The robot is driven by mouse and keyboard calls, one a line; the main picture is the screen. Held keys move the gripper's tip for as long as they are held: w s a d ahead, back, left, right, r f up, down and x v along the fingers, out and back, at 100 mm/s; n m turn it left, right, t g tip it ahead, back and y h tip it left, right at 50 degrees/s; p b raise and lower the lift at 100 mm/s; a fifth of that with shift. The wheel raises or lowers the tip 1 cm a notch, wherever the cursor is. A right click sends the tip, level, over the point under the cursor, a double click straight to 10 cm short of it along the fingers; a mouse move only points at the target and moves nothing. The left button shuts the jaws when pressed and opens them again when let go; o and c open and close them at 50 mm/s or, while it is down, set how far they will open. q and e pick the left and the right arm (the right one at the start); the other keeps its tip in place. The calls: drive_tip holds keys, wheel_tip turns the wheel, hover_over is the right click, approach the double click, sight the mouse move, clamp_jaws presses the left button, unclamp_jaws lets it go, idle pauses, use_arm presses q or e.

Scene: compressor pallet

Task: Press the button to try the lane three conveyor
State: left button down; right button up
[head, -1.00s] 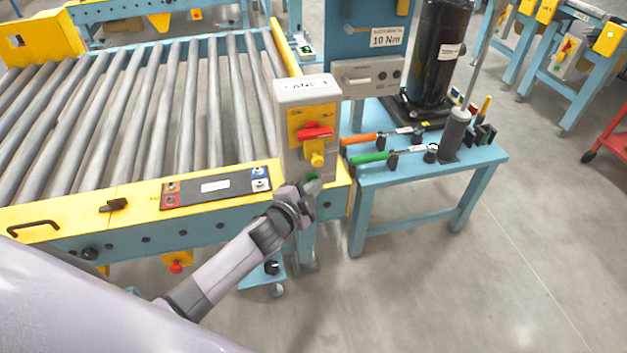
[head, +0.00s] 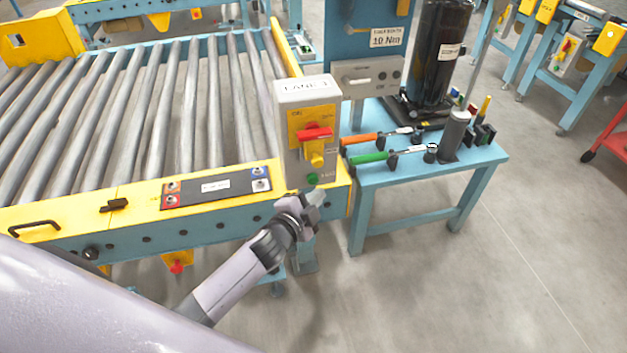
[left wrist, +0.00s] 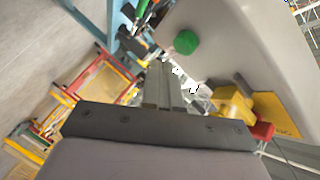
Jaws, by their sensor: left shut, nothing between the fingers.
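The grey lane control box (head: 308,105) stands at the right front corner of the roller conveyor. Its label starts with "LANE"; the number is hard to read. A red switch handle (head: 315,134) sits on a yellow plate with a yellow knob below. The green button (head: 312,179) is low on the box face; it also shows in the left wrist view (left wrist: 187,42). My left gripper (head: 315,196) is shut and empty, just below the green button in the head view. In the left wrist view its fingertips (left wrist: 161,68) appear apart from the button. My right gripper is not in view.
The roller conveyor (head: 130,192) fills the left, with a small switch panel (head: 215,187) on its front rail. The floor at right front is clear.

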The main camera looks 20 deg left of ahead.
use_arm(q)
drive_tip(key=s+d, duration=0.2)
drive_tip(key=s, duration=0.1)
drive_tip(key=shift+s+d, duration=0.15)
drive_tip(key=shift+s, duration=0.05)
drive_tip(key=shift+s, duration=0.1)
idle(0.7)
drive_tip(key=s+a+n+g+p, duration=0.2)
drive_tip(key=s+n, duration=0.3)
drive_tip(key=s, duration=0.6)
drive_tip(key=s+a+n+g+p, duration=0.2)
drive_tip(key=s+n+p, duration=0.3)
drive_tip(key=s, duration=0.6)
drive_tip(key=shift+a+r+n+g, duration=0.4)
drive_tip(key=shift+a+r+n, duration=0.1)
drive_tip(key=shift+n, duration=0.1)
drive_tip(key=shift+s+a+y, duration=0.1)
drive_tip(key=shift+y, duration=0.2)
